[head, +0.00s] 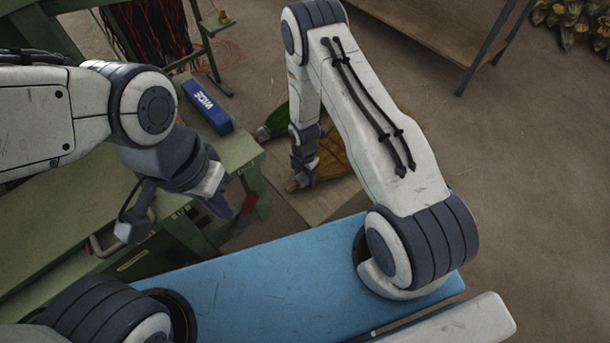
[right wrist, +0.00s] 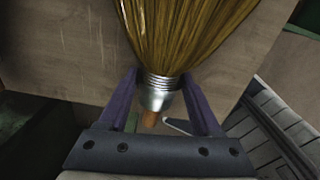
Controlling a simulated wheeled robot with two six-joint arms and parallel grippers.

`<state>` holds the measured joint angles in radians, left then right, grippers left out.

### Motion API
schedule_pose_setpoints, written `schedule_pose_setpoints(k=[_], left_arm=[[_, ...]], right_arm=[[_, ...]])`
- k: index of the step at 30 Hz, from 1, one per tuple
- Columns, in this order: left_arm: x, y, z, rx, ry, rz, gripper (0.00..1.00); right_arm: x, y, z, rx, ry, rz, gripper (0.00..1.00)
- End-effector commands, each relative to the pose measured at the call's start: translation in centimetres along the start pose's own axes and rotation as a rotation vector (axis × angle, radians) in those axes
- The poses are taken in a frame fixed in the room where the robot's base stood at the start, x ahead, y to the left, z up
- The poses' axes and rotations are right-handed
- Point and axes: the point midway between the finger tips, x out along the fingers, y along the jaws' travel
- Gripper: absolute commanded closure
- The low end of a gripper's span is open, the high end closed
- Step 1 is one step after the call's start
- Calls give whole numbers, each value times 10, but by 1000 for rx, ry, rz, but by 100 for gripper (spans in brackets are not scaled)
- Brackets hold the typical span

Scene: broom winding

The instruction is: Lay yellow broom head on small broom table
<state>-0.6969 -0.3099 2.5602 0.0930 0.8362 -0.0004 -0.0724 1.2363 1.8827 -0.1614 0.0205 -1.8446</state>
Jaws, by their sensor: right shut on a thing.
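The yellow broom head (head: 333,155) is partly hidden behind my right arm in the head view. In the right wrist view its straw (right wrist: 190,35) fans away from a silvery collar (right wrist: 158,94) with a short wooden stub. My right gripper (head: 301,180) is shut on this collar, one finger on each side. The small broom table (head: 318,205) is a pale wooden board below it, also behind the straw in the right wrist view (right wrist: 65,50). I cannot tell whether the straw touches the board. My left gripper (head: 178,218) is open and empty near the green bench.
A green bench (head: 235,150) at left carries a blue box marked WIDE (head: 206,106). A dark green object (head: 272,127) lies beside the broom head. A wooden shelf table (head: 440,30) stands behind. Open floor (head: 520,150) lies to the right.

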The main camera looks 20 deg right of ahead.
Motion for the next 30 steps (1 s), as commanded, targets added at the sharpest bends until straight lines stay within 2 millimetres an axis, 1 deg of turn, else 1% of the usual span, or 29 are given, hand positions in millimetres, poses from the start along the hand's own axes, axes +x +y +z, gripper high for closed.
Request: schedule_pose_setpoints(k=[5,6,8,17,20,23,25,30], left_arm=[[2,0,0,0,0,0,100],[2,0,0,0,0,0,100],[1,0,0,0,0,0,100],[1,0,0,0,0,0,100],[-3,0,0,0,0,0,100],[-8,1,0,0,0,0,100],[-14,1,-1,0,0,0,100],[-10,1,-1,0,0,0,100]], right_arm=[[3,0,0,0,0,0,100],[3,0,0,0,0,-1,27],[2,0,0,0,0,-1,5],[2,0,0,0,0,-1,5],[-4,0,0,0,0,0,5],[-19,0,0,0,-1,1,5],[-33,0,0,1,-1,1,5],[-68,1,0,0,-2,3,5]])
